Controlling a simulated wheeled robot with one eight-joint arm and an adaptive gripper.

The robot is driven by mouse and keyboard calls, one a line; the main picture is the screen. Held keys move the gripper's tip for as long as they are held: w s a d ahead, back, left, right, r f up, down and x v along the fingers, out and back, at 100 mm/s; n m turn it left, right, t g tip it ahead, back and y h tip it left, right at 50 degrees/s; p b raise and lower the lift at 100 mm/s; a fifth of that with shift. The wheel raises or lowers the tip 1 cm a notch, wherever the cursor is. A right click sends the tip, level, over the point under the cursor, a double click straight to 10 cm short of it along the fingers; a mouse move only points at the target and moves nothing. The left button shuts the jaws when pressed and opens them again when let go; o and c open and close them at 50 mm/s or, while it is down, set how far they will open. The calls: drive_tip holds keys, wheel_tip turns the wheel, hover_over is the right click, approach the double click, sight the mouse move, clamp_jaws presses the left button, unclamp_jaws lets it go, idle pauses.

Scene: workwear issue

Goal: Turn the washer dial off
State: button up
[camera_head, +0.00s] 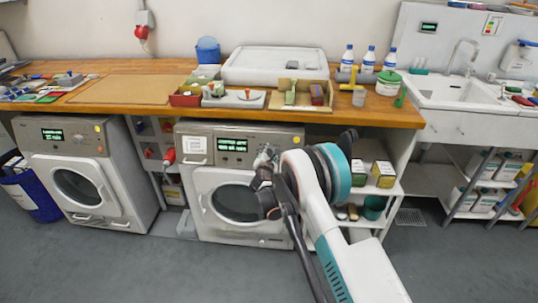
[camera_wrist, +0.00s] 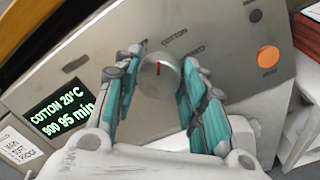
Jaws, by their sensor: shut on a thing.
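In the head view my gripper (camera_head: 266,158) is at the upper right of the washer (camera_head: 213,168) and hides the dial. The washer display (camera_wrist: 62,108) is lit and reads COTTON 20°C, 900, 95 min.
An orange button (camera_wrist: 268,56) and a small black button (camera_wrist: 255,15) sit on the panel to the right of the dial. A second washer (camera_head: 80,155) stands at the left. A wooden worktop (camera_head: 120,88) with trays and boxes overhangs the washers. Open shelves (camera_head: 375,190) stand right of my gripper.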

drive_tip(key=n, duration=0.6)
drive_tip(key=shift+n+y, duration=0.3)
idle(0.4)
drive_tip(key=o, duration=1.1)
drive_tip(key=v, duration=1.2)
drive_tip(key=shift+r, duration=0.1)
drive_tip(key=shift+d+r, duration=0.1)
